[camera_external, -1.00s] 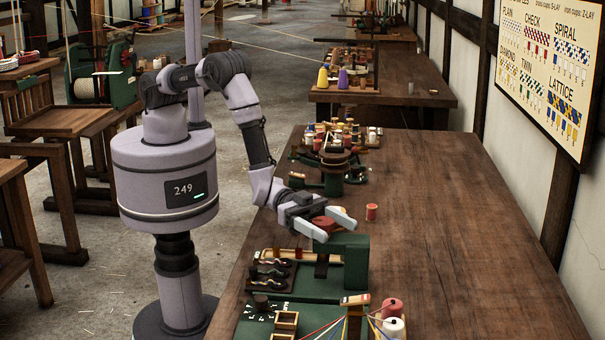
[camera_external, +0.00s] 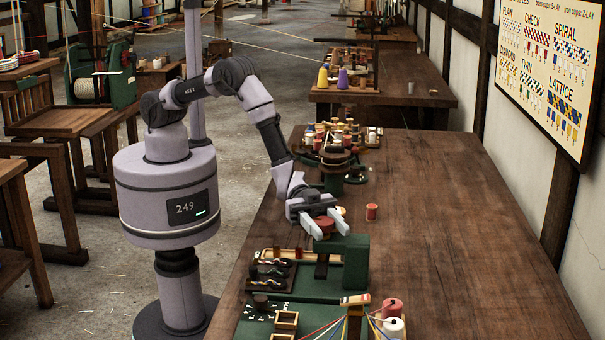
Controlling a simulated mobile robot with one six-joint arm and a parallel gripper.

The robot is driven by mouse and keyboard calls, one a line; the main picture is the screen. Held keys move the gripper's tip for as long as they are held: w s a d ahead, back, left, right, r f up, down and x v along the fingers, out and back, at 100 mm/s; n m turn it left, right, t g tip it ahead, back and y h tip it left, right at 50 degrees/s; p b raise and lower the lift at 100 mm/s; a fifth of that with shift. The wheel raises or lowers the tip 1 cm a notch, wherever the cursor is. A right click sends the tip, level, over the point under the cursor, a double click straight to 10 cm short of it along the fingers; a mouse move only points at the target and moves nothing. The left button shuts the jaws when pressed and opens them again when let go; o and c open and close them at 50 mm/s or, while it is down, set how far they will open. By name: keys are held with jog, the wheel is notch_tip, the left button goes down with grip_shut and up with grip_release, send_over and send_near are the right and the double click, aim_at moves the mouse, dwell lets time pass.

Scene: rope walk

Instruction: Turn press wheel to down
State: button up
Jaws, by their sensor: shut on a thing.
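The press wheel (camera_external: 324,222) is a small reddish-brown knob at the top of the green press (camera_external: 356,262) on the long wooden table. My gripper (camera_external: 330,228) reaches down to it from the upper left, with its two pale fingers on either side of the wheel. The fingers are shut on the wheel and partly hide it. Any marking of the wheel's up or down setting cannot be made out.
A red spool (camera_external: 371,211) stands just right of the press. A green board with small wooden boxes (camera_external: 287,320) and pink and white spools (camera_external: 393,326) lies in front. A round stand with bobbins (camera_external: 338,160) is behind. The table's right side (camera_external: 470,240) is clear.

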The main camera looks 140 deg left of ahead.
jog(key=m+g+h+b, duration=0.1)
jog(key=h, duration=0.1)
jog(key=m+g+h+b, duration=0.1)
jog(key=m+h+b, duration=0.1)
jog(key=m+g+h+b, duration=0.1)
jog(key=h, duration=0.1)
jog(key=shift+s+d+f+m+g+b, duration=0.25)
jog(key=shift+d+m+g+b, duration=0.05)
jog(key=shift+d+b, duration=0.1)
jog(key=shift+s+d+r+m+g+h+b, duration=0.1)
jog(key=shift+s+d+m+g+h+b, duration=0.05)
jog(key=shift+m+g+h+b, duration=0.55)
jog(key=shift+s+d+m+g+h+b, duration=0.15)
jog(key=shift+m+g+h+b, duration=0.2)
jog(key=shift+m+g+h, duration=0.55)
jog(key=shift+s+d+r+m+g+h+b, duration=0.15)
jog(key=shift+m+g+h+b, duration=0.4)
jog(key=shift+g, duration=0.75)
jog(key=o, duration=1.4)
jog(key=shift+s+a, duration=0.1)
jog(key=p+v, duration=0.4)
jog(key=v, duration=1.3)
jog(key=shift+f, duration=0.25)
jog(key=shift+s+r, duration=0.1)
